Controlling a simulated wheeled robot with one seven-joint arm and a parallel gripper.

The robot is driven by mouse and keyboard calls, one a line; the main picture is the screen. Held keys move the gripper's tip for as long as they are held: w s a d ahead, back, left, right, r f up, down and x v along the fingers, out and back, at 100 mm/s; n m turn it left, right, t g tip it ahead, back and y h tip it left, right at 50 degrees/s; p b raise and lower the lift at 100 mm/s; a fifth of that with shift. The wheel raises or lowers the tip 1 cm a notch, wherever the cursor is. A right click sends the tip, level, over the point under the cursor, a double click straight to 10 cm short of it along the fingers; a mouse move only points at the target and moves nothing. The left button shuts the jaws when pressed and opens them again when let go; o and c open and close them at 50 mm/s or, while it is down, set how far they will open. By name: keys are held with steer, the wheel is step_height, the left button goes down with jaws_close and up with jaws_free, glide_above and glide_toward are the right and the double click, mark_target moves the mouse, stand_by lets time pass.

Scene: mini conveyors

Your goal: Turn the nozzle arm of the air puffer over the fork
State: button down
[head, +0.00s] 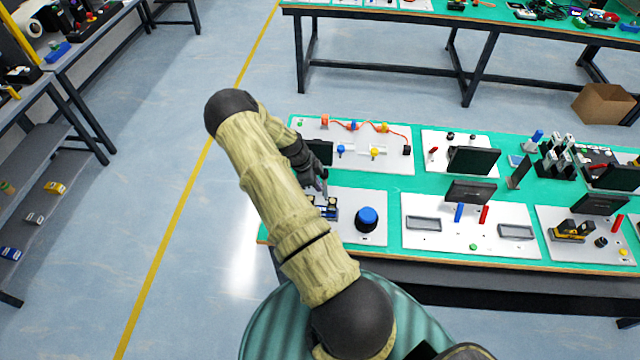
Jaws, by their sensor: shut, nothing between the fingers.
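My gripper (323,186) is at the left end of the green-topped table, pointing down, with its fingers together and nothing seen in them. It is just above a small blue and dark device (326,208) on a white board (345,232). My arm hides the left part of this board and some of the device. A large blue knob (367,217) on a dark round base stands right of the device. I cannot make out the air puffer, its nozzle arm or the fork with certainty. Whether the gripper touches the device is not clear.
A board behind holds red, blue and yellow fittings on an orange line (367,126). A small dark screen (319,152) stands beside my gripper. Boards with screens and levers (471,215) fill the table to the right. Floor left of the table is clear.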

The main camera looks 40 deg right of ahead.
steer(key=w+a+r+b, duration=0.4)
steer(key=a+r+b, duration=0.1)
steer(key=r, duration=0.4)
steer(key=shift+w+a+r, duration=0.15)
steer(key=shift+a, duration=0.55)
steer(key=s+a+r+n+t+y, duration=0.1)
steer(key=s+a+r+n+t, duration=0.1)
steer(key=s+a+r+n, duration=0.5)
steer(key=s+a+r+n+t+y+b, duration=0.1)
steer(key=s+a+r+n, duration=0.6)
steer(key=n, duration=1.2)
steer(key=s+a+t+y, duration=0.1)
steer(key=s+a+t, duration=0.1)
steer(key=a, duration=0.4)
steer(key=shift+s+r, duration=0.15)
steer(key=shift+s, duration=0.55)
